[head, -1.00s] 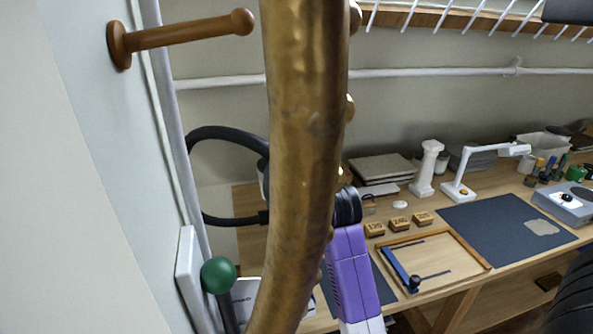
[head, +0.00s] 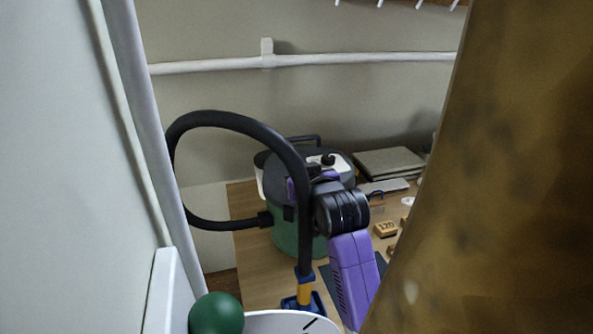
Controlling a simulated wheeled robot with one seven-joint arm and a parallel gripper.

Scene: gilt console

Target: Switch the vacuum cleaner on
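The vacuum cleaner (head: 290,232) stands on the wooden surface, left of centre. It has a green drum, a dark lid and a handle on top. A pale panel on the lid carries a black knob (head: 327,160); I cannot tell its setting. A black hose (head: 225,119) loops from the drum's left side up and over, down to a blue and yellow end piece (head: 304,288). My purple and black arm stands in front of the cleaner and covers its right part. My gripper cannot be made out.
A large gilt curved piece (head: 500,190) very close to the camera blocks the right side. A green ball (head: 216,313) and a white panel (head: 167,290) are at lower left. Grey slabs (head: 390,163) and small wooden blocks (head: 386,229) lie right of the cleaner.

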